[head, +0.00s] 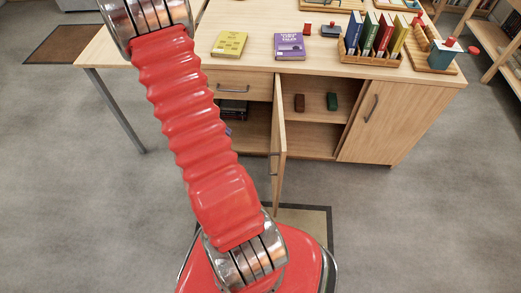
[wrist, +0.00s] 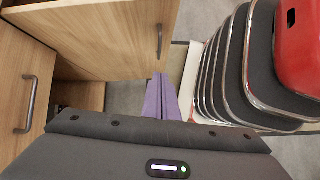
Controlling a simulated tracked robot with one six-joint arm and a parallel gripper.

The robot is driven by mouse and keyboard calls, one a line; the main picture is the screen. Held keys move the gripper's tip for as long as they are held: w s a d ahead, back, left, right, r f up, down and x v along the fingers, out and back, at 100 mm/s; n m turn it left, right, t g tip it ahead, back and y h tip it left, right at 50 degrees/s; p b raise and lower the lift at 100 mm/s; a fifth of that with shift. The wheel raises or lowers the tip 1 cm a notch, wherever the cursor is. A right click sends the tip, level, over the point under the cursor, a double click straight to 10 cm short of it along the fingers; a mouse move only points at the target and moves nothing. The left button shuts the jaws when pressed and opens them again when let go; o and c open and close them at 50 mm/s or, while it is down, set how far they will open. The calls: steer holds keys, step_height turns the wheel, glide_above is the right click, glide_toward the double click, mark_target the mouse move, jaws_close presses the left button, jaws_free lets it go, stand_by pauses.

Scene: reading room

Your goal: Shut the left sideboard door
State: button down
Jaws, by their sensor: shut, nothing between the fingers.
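The left sideboard door (head: 279,145) stands open in the head view, seen nearly edge-on and jutting out from the sideboard (head: 330,73). Its handle is on the face turned left. In the wrist view the door (wrist: 95,35) fills the upper left, with its handle (wrist: 159,40) near the free edge. My gripper (wrist: 160,80) is shut and empty, its purple fingers pointing at the door's lower free corner from the handle side. I cannot tell whether they touch it.
A drawer (head: 250,88) and an open shelf are left of the door; the right door (head: 385,122) is closed. Brown (head: 299,102) and green (head: 332,101) blocks sit inside the open compartment. Books and a rack stand on top. The floor in front is mostly clear.

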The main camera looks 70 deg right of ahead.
steer(key=s+f, duration=0.1)
steer(key=s+d+f, duration=0.1)
steer(key=shift+s+d+f+g, duration=0.2)
steer(key=shift+d+f+g, duration=0.1)
steer(key=shift+f+g, duration=0.1)
steer(key=s+r+x, duration=0.1)
steer(key=s+x, duration=0.1)
steer(key=x, duration=1.1)
steer(key=shift+r, duration=0.3)
steer(key=shift+a, duration=0.1)
steer(key=shift+s, duration=0.15)
